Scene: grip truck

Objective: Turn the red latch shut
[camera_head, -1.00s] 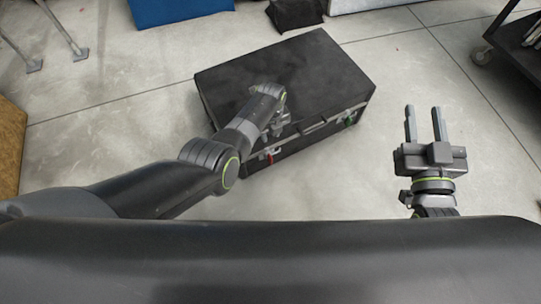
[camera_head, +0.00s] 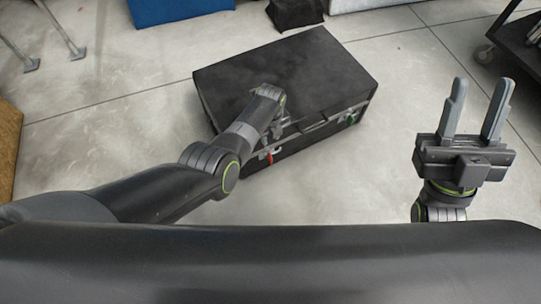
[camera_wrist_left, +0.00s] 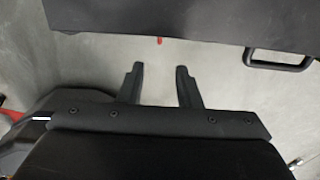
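A closed black case (camera_head: 290,75) stands on the floor in the head view. A small red latch (camera_head: 268,156) is on its front side at the left, and a green one (camera_head: 350,119) is at the right. In the left wrist view the red latch (camera_wrist_left: 160,40) shows at the case's lower edge (camera_wrist_left: 130,14), beyond my left gripper (camera_wrist_left: 158,80). That gripper's fingers are apart and empty, with a gap to the latch; in the head view my arm largely hides it. My right gripper (camera_head: 475,105) is open and empty, right of the case.
A handle (camera_wrist_left: 280,62) sticks out of the case's front in the left wrist view. A dark cart (camera_head: 520,50) stands at the right edge, a blue box (camera_head: 180,10) at the back and a brown box (camera_head: 8,150) at the left. Floor around the case is clear.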

